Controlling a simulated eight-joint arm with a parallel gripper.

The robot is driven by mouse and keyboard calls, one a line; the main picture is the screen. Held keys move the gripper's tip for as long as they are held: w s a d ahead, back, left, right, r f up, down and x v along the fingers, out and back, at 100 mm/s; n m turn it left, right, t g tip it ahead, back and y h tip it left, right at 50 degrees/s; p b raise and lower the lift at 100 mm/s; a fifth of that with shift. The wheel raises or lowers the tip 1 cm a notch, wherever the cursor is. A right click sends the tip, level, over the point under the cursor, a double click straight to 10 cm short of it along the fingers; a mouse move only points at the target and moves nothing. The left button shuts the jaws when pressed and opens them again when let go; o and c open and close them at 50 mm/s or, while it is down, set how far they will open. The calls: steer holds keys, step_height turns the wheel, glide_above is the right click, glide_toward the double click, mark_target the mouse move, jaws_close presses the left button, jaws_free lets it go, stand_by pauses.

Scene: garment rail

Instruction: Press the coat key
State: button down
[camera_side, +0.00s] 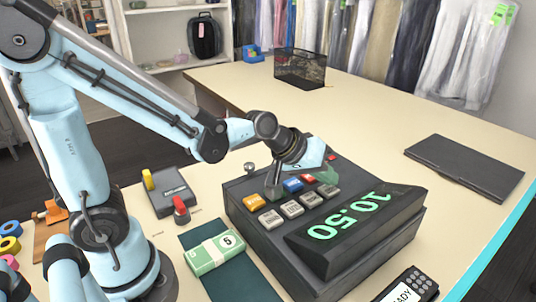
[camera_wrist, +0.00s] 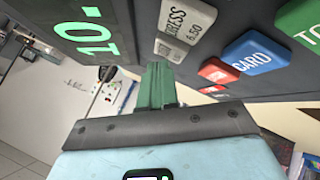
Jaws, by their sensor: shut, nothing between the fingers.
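A dark cash register (camera_side: 300,235) stands on the counter, its green display (camera_side: 350,215) reading 10.50. It has several grey keys (camera_side: 292,208) whose labels I cannot read in the side view. In the wrist view a grey key marked DRESS 6.50 (camera_wrist: 187,20) shows, with another grey key (camera_wrist: 170,50) beside it. No coat label is readable. My gripper (camera_wrist: 158,72) is shut and empty, its green fingers reaching over the keypad next to that second grey key.
A blue CARD key (camera_wrist: 255,52), a red key (camera_wrist: 217,70) and a green key (camera_wrist: 302,22) are close by. A banknote bundle (camera_side: 213,252), a card reader (camera_side: 408,287) and a dark flat case (camera_side: 465,167) lie around the register. A wire basket (camera_side: 300,67) stands behind.

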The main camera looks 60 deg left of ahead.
mark_target(324, 189)
steer(key=shift+f, duration=0.4)
stand_by(0.6)
steer(key=shift+r, duration=0.8)
steer(key=shift+r, duration=2.55)
steer(key=shift+s, duration=0.1)
steer(key=s+a+f+m+y, duration=0.1)
steer(key=s, duration=0.3)
steer(key=s+a+f+m+g+y, duration=0.1)
steer(key=s+a+m, duration=0.1)
steer(key=s, duration=0.2)
steer(key=s+a+f+m, duration=0.1)
steer(key=s+a+m, duration=0.1)
steer(key=s, duration=0.2)
steer(key=shift+a+f+g+y, duration=0.25)
steer(key=shift+f+g+y, duration=0.1)
steer(key=shift+g+y, duration=0.05)
